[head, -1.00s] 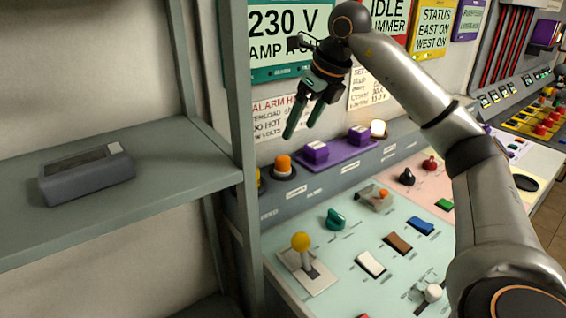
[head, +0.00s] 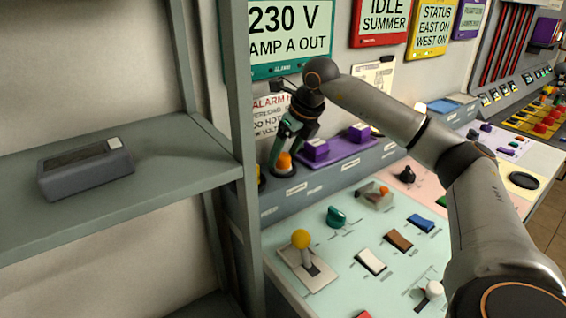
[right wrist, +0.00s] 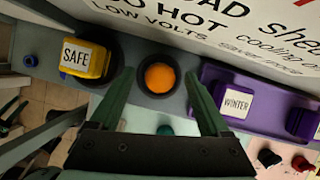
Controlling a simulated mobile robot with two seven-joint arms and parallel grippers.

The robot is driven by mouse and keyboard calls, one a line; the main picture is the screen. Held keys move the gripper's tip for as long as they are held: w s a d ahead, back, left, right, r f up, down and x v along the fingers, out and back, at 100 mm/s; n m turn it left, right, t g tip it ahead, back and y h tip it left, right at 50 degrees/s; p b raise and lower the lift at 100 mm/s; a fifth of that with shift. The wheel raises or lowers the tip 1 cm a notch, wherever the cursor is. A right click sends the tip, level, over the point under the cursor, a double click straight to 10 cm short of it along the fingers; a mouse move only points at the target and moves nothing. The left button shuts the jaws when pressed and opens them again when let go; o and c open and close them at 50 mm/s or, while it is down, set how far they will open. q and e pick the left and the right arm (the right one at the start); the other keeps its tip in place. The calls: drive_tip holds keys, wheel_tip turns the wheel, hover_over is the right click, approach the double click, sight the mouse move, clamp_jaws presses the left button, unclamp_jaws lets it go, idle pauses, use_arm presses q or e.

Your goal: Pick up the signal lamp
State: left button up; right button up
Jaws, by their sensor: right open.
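An orange dome lamp (head: 284,163), which looks like the signal lamp, stands in a dark round base on the raised grey ledge at the back of the console. In the right wrist view the orange lamp (right wrist: 159,78) shows between the fingertips, with a gap on each side. My right gripper (head: 282,153) is open and points down at the lamp; in the right wrist view its green fingers (right wrist: 159,80) are spread apart. The head view does not clearly show how far the fingertips reach around the lamp. My left gripper is not in view.
A yellow block marked SAFE (right wrist: 84,60) stands left of the lamp. A purple tray (head: 338,149) with purple blocks lies to the right. A grey shelf post (head: 243,120) stands close on the left. A yellow-knobbed lever (head: 301,240) rises from the console in front.

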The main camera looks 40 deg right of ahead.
clamp_jaws()
idle(0.5)
drive_tip(key=shift+r, duration=0.15)
